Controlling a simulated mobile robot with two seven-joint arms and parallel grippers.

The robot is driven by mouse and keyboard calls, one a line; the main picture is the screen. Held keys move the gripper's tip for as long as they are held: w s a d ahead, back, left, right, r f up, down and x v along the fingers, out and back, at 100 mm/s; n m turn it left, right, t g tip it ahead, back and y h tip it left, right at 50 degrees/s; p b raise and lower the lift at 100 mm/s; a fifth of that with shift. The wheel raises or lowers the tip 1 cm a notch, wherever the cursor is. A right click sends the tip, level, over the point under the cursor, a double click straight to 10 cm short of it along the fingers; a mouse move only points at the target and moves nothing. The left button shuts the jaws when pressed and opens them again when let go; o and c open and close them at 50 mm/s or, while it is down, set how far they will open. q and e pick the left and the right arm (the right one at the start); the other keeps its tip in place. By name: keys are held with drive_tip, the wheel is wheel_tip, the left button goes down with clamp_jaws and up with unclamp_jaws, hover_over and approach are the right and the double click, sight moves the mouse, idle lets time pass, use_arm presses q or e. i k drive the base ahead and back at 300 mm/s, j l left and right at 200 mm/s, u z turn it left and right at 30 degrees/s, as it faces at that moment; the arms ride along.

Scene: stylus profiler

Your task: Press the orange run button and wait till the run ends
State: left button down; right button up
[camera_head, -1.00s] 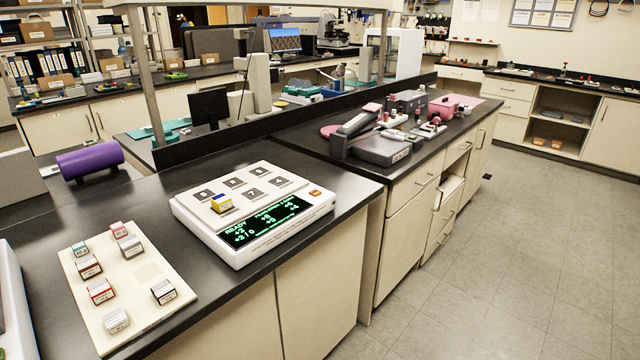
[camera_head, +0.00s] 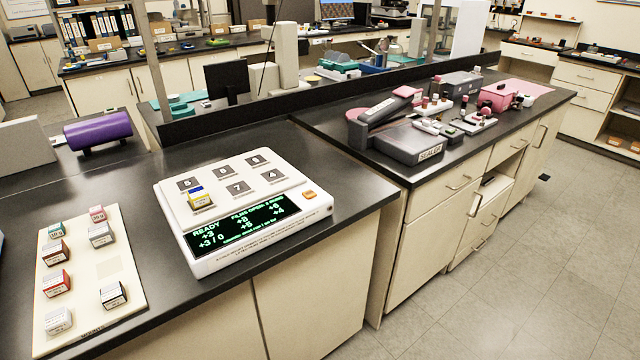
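The stylus profiler (camera_head: 215,262) is a low white device on the black bench at the centre left. Its small orange run button (camera_head: 310,195) sits at the right end of the front panel. The green-on-black display (camera_head: 245,222) reads READY, with rows of figures beneath. Several grey numbered pads (camera_head: 240,187) cover the top. A block with a yellow and blue top (camera_head: 200,198) stands on the front left pad. Neither of my grippers shows in this view.
A cream tray (camera_head: 108,268) at the left holds several small labelled blocks and has one bare square. A grey sealer (camera_head: 395,150) and a pink box (camera_head: 494,97) stand on the right-hand bench. Grey floor is open at the right.

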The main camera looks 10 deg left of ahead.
sight(309, 194)
drive_tip(key=i+l+u, duration=0.1)
drive_tip(key=l, duration=0.25)
drive_tip(key=i+l, duration=0.3)
drive_tip(key=i+l+u, duration=0.15)
drive_tip(key=l, duration=0.2)
drive_tip(key=i+l, duration=0.2)
drive_tip(key=l, duration=0.2)
drive_tip(key=i+l+u, duration=0.15)
drive_tip(key=l, duration=0.2)
